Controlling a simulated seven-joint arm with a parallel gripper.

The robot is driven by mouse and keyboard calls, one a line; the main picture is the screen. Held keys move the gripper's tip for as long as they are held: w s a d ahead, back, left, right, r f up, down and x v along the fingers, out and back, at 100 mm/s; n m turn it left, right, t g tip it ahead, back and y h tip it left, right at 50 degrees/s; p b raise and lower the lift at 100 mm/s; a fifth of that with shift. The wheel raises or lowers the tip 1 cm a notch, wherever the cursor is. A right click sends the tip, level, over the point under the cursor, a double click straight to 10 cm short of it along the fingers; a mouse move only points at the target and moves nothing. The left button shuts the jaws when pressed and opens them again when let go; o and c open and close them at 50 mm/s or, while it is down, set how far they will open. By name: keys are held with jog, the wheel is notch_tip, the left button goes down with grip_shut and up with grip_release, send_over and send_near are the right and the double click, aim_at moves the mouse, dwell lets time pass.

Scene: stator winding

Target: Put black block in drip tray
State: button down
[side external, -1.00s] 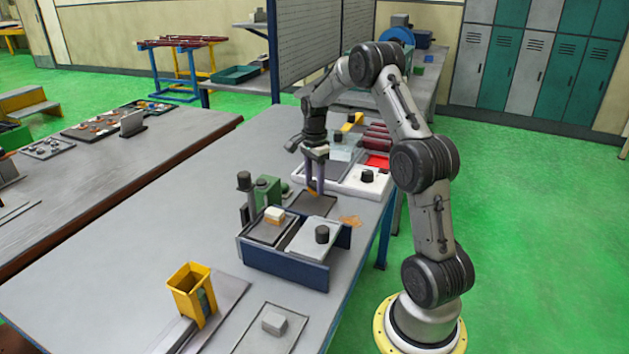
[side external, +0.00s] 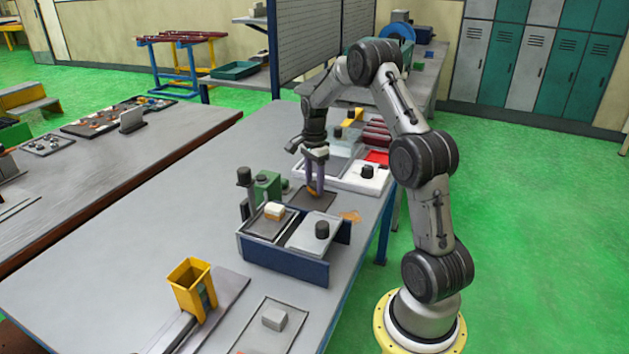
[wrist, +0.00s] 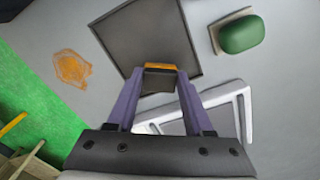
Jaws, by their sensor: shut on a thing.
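My gripper (side external: 316,190), with purple fingers, points down over a flat dark square tray (side external: 309,204), which may be the drip tray. In the wrist view my gripper (wrist: 159,70) is shut on a small orange-topped piece (wrist: 160,66) with a darker lower face. The picture shows orange rather than plain black on it. The held piece is over the dark tray (wrist: 125,32), near its edge in the wrist view. I cannot tell whether it touches the tray's surface. A black knob-like piece (side external: 322,229) stands on a grey plate in the blue box.
A green fixture (side external: 267,188) is left of the tray. White trays (side external: 355,180) lie behind. A yellow bin (side external: 190,285) stands front left.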

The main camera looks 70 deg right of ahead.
jog(key=shift+f, duration=0.35)
dwell(0.3)
jog(key=shift+c, duration=1.1)
grip_release()
jog(key=shift+o, duration=0.8)
jog(key=shift+r, duration=3.55)
jog(key=shift+w+a, duration=0.1)
